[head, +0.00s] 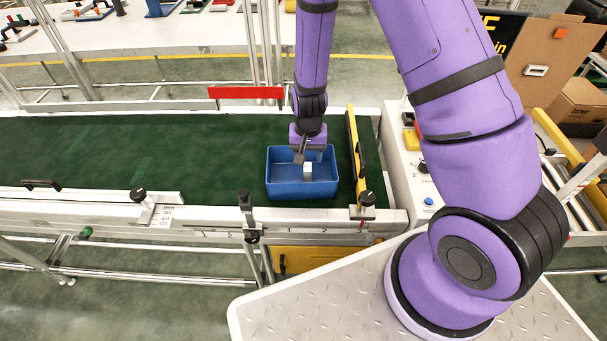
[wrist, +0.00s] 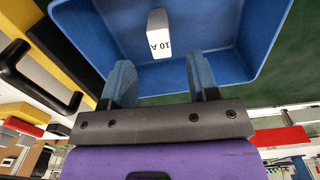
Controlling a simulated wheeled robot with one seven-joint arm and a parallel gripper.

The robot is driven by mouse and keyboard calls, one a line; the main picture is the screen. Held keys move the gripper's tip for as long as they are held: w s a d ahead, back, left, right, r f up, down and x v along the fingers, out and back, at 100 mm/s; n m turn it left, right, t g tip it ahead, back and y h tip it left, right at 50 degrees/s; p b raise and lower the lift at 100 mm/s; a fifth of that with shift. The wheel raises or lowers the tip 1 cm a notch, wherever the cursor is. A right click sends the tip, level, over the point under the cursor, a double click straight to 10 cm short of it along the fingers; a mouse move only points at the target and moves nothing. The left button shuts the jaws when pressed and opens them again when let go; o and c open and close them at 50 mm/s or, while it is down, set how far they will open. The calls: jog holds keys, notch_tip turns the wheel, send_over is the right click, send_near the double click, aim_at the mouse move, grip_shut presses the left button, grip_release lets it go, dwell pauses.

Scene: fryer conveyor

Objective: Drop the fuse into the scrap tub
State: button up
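The blue scrap tub (head: 285,187) stands on the green conveyor belt near its right end. The fuse (head: 308,168), a small white block, is inside the tub. In the wrist view the fuse (wrist: 158,42) shows a "10 A" label and sits beyond my fingertips, against the blue interior of the tub (wrist: 115,40). My gripper (head: 308,153) is over the back part of the tub, pointing down. In the wrist view my gripper (wrist: 161,72) has its two fingers wide apart with nothing between them. Whether the fuse rests on the tub floor is hard to tell.
A yellow bar (head: 356,155) with a black handle crosses the belt just right of the tub. A red plate (head: 246,92) stands at the belt's far edge. A white control box (head: 408,165) is to the right. The belt (head: 130,150) is clear to the left.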

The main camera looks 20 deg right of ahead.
jog(key=shift+r, duration=0.1)
notch_tip(320, 180, up, 11)
jog(key=shift+f, duration=0.2)
dwell(0.5)
jog(key=s+d+r+n+t+y, duration=0.15)
jog(key=s+r, duration=0.25)
jog(key=r, duration=0.6)
jog(key=s+d+r+n+t, duration=0.1)
jog(key=s+d+r, duration=0.15)
jog(key=r, duration=0.75)
jog(key=s+d+r+n+t, duration=0.1)
jog(key=s+r, duration=0.4)
jog(key=s, duration=0.3)
jog(key=s+d+r+n+t+h, duration=0.1)
jog(key=s+d+r, duration=0.1)
jog(key=s+r, duration=0.4)
jog(key=s, duration=0.3)
jog(key=shift+s+t, duration=0.25)
jog(key=shift+t, duration=0.1)
